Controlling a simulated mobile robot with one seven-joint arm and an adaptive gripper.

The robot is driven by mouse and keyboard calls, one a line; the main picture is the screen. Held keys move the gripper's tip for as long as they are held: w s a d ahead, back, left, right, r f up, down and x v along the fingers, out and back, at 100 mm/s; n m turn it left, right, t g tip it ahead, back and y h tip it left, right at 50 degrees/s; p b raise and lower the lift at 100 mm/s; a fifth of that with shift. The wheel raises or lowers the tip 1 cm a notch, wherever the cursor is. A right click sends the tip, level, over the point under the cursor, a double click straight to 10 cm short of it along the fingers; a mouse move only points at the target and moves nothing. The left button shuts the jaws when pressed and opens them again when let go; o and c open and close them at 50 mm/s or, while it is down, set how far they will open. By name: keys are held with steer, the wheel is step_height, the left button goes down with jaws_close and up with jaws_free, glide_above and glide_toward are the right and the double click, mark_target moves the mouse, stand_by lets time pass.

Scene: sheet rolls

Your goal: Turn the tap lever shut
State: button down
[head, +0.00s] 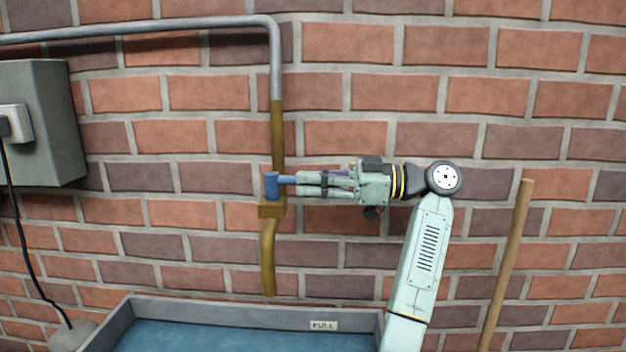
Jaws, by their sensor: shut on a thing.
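The tap is a brass pipe and body (270,209) on the brick wall, with its spout curving down above a basin. Its blue lever (272,185) sits on top of the body and points sideways to the right. My gripper (299,182) reaches in from the right, level with the lever, and is shut on the lever's outer end. The fingers cover that end of the lever.
A grey basin (230,312) with blue inside and a "FULL" label stands below the spout. A grey box (45,120) with a plug and black cable is on the wall at left. A wooden pole (508,262) leans at right. A grey pipe (150,28) runs above.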

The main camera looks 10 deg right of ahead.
steer(key=shift+f, duration=0.1)
stand_by(0.4)
steer(key=c, duration=1.6)
jaws_free()
steer(key=shift+o, duration=0.2)
steer(key=v, duration=1.2)
steer(key=shift+w, duration=0.1)
